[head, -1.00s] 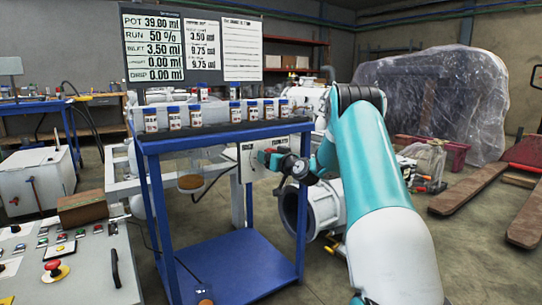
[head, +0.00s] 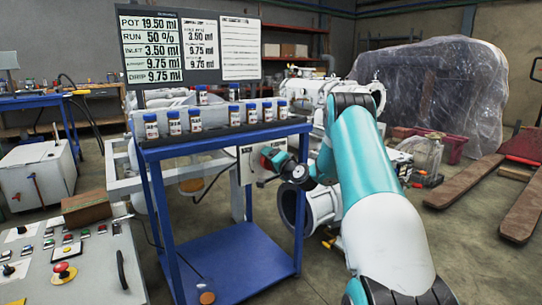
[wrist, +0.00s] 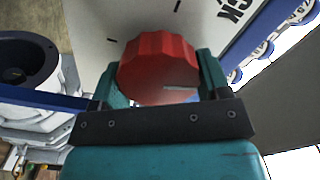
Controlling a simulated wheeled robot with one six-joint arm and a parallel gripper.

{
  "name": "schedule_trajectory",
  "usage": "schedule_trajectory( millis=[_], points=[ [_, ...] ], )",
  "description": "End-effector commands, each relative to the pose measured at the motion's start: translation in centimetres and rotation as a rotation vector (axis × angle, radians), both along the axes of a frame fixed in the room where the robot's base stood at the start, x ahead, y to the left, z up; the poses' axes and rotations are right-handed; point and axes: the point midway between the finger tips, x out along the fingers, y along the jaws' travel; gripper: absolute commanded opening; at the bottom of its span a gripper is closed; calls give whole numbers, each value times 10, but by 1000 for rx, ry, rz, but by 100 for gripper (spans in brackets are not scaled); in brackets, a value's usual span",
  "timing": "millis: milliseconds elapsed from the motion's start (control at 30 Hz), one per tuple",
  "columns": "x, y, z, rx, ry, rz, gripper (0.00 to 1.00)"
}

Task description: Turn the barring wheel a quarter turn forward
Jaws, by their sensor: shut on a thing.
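A red ribbed knob (wrist: 158,68) sits on a white plate (wrist: 98,22) with black tick marks and partly hidden lettering. A pale pointer line on the knob's face lies nearly level, toward the right. My gripper (wrist: 157,88) is shut on the knob, one teal finger on each side of it. In the head view the knob (head: 268,156) is small, at the plate (head: 246,165) beside the blue stand, with my gripper (head: 278,161) reaching it from the right. I cannot tell whether this knob is the barring wheel; no other wheel shows clearly.
A blue stand (head: 225,245) carries several blue-capped jars (head: 195,120) and a readings board (head: 190,45). A round pipe flange (head: 293,212) is below my arm. A control console (head: 90,260) stands at front left.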

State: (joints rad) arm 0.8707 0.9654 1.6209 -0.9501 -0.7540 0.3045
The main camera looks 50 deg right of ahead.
Motion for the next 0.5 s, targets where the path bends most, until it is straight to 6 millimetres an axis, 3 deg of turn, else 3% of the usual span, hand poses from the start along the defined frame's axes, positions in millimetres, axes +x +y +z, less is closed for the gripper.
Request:
schedule_trajectory(
  millis=[500],
  points=[
    [0, 0, -2, 224, -50, 3, 46]
  ],
)
